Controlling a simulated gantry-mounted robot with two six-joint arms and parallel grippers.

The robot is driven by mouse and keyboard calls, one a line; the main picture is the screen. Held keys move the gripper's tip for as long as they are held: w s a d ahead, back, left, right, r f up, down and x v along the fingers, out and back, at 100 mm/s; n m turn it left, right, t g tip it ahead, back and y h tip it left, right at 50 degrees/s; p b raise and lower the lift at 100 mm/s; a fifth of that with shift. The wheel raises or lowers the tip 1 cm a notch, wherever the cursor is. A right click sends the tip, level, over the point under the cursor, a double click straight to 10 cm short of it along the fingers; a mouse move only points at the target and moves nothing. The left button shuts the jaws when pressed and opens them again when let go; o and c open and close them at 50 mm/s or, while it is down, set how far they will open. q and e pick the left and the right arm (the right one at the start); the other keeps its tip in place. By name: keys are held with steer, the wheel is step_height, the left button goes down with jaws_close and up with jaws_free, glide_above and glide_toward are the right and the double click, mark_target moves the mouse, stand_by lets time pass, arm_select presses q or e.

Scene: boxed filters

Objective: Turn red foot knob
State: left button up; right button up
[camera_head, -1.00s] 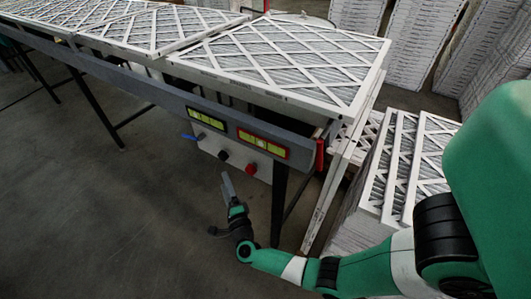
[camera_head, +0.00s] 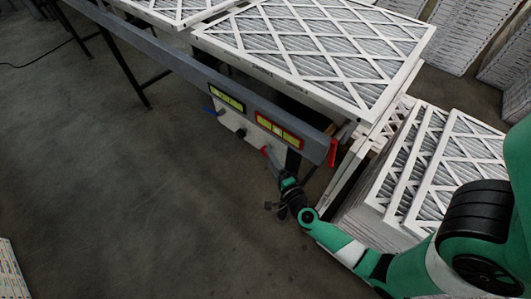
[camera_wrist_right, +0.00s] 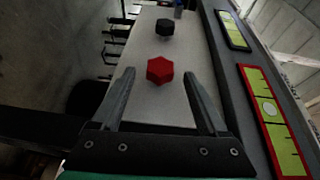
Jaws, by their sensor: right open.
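The red foot knob (camera_wrist_right: 160,70) is a faceted red knob on a pale panel. In the right wrist view it sits just ahead of the fingertips and between them. My right gripper (camera_wrist_right: 155,85) is open and empty, with one finger on each side of the knob's line; I cannot tell whether the tips reach around it. In the head view my right gripper (camera_head: 276,163) is close to the panel (camera_head: 253,139) under the table edge, and the red knob is mostly hidden there. My left gripper is not in view.
A black knob (camera_wrist_right: 164,29) is beyond the red one on the same panel. A blue handle (camera_head: 210,111) is farther left. Yellow-green gauges (camera_head: 279,131) line the table rail above. Stacked white filters (camera_head: 420,165) stand at right.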

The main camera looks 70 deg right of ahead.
steer(key=x, duration=0.4)
steer(key=shift+d, duration=0.15)
jaws_close()
steer(key=b, duration=0.5)
steer(key=shift+f+t+h+b, duration=0.3)
steer(key=shift+f+t+h, duration=0.1)
steer(key=shift+r+m, duration=0.2)
steer(key=shift+m, duration=0.1)
steer(key=shift+r, duration=0.2)
